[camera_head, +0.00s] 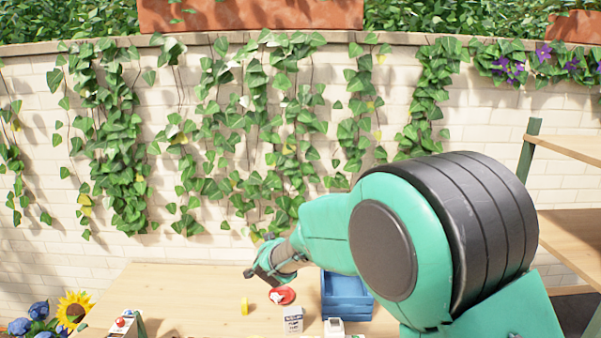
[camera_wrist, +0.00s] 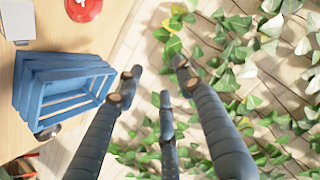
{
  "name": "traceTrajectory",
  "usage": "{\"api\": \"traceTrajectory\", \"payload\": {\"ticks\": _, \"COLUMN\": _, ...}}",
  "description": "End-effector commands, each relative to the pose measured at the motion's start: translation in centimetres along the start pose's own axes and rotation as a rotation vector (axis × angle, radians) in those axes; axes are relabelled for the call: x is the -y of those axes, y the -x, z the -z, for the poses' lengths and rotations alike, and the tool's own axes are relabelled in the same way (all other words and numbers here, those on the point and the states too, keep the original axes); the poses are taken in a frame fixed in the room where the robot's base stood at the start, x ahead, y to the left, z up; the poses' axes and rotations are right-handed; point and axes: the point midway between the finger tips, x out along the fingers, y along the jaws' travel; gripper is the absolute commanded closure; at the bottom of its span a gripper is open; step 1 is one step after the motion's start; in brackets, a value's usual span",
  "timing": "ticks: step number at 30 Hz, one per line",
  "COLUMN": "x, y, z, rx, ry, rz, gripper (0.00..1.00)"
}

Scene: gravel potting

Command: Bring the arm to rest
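My gripper (camera_head: 262,274) is held above the back part of the wooden table, left of the blue crate and near the red dish in the head view. In the wrist view its dark fingers (camera_wrist: 157,83) are spread apart with nothing between them. Behind them are ivy and the pale brick wall. My bent arm covers the right middle of the head view.
A blue wooden crate (camera_head: 345,302) stands on the table (camera_head: 190,291). Nearby are a red dish (camera_head: 287,295), a small yellow object (camera_head: 244,306) and a white carton (camera_head: 293,322). Shelves (camera_head: 570,237) stand at right. Ivy (camera_head: 110,150) hangs on the wall behind.

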Motion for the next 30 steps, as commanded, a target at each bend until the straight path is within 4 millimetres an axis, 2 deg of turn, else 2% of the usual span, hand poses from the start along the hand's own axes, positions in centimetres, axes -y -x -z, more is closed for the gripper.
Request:
{"api": "traceTrajectory", "payload": {"ticks": 1, "x": -0.4, "y": 1.5, "z": 1.3, "rx": 0.008, "ry": 0.0, "rz": 0.018, "gripper": 0.62}}
{"api": "traceTrajectory", "payload": {"ticks": 6, "x": -1.4, "y": 6.3, "z": 3.8, "rx": 0.054, "ry": 0.011, "rz": 0.076, "gripper": 0.62}}
{"api": "traceTrajectory", "payload": {"ticks": 15, "x": -4.5, "y": 15.5, "z": 6.1, "rx": 0.143, "ry": 0.05, "rz": 0.141, "gripper": 0.62}}
{"api": "traceTrajectory", "payload": {"ticks": 23, "x": -8.2, "y": 23.9, "z": 6.0, "rx": 0.228, "ry": 0.096, "rz": 0.157, "gripper": 0.62}}
{"api": "traceTrajectory", "payload": {"ticks": 30, "x": -12.4, "y": 31.7, "z": 4.3, "rx": 0.311, "ry": 0.14, "rz": 0.135, "gripper": 0.62}}
